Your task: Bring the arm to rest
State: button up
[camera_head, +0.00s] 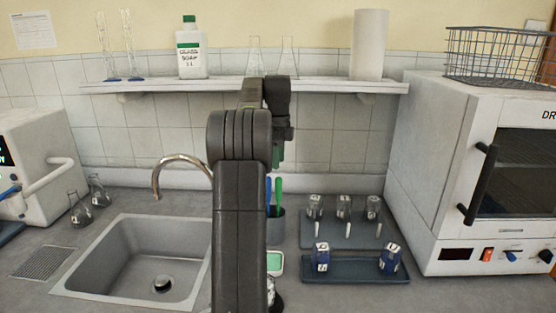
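My arm rises through the middle of the head camera view, in front of the counter and the wall tiles. It bends over near the shelf edge, and its far end points down. My gripper (277,153) is at that end, above the pen cup and apart from the counter.
A sink (95,262) with a curved tap (180,158) is left of my arm. A rack (319,235) of jars and a blue tray (350,275) with two jars lie right. A shelf (330,86) with bottles is behind. A drying oven (440,180) stands far right.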

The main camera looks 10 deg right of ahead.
aim_at(278, 180)
notch_tip(278, 180, down, 13)
jog(key=shift+r, duration=2.35)
